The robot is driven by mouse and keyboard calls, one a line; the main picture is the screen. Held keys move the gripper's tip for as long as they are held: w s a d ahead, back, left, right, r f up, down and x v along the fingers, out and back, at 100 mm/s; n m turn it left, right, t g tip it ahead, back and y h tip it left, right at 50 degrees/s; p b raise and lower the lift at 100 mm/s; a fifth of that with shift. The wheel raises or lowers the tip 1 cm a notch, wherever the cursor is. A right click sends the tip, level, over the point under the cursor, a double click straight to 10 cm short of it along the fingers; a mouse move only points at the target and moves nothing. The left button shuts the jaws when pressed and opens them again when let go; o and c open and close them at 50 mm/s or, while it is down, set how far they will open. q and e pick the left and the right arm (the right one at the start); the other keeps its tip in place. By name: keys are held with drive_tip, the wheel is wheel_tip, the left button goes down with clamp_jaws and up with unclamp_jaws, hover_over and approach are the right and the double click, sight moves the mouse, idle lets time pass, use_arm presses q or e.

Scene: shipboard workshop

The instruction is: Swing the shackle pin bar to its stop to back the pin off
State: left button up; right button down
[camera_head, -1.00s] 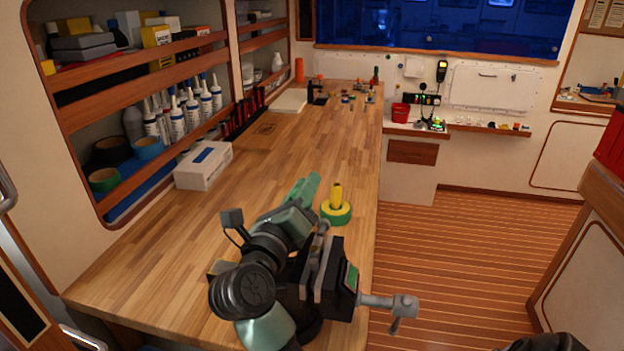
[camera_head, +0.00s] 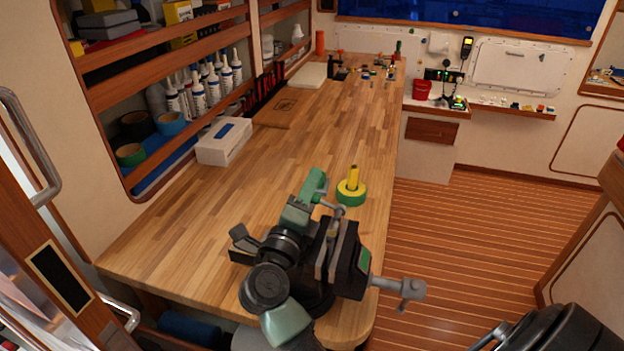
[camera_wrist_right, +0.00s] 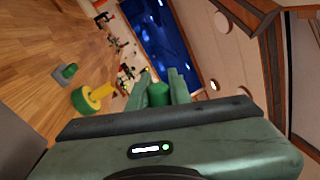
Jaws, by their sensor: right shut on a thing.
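My right gripper (camera_head: 316,183) is low over the bench, just behind the vise (camera_head: 345,262). In the right wrist view, the gripper (camera_wrist_right: 160,88) has its two green fingers on either side of a green cylindrical end (camera_wrist_right: 158,95), and it is shut on it. This appears to be the grip of the pin bar. A short grey metal piece (camera_head: 329,207) shows between the gripper and the vise jaws; I cannot tell whether it is bar or shackle. My gripper and arm hide most of the shackle and pin. My left gripper is not in view.
A green and yellow ring with an upright yellow piece (camera_head: 351,192) stands close behind the vise, right of my gripper. The vise handle (camera_head: 411,289) sticks out past the bench edge. A white box (camera_head: 223,142) lies at the left shelf. The middle of the bench (camera_head: 270,165) is clear.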

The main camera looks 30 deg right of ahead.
idle(0.3)
drive_tip(key=c, duration=1.3)
unclamp_jaws()
drive_tip(key=shift+w, duration=0.1)
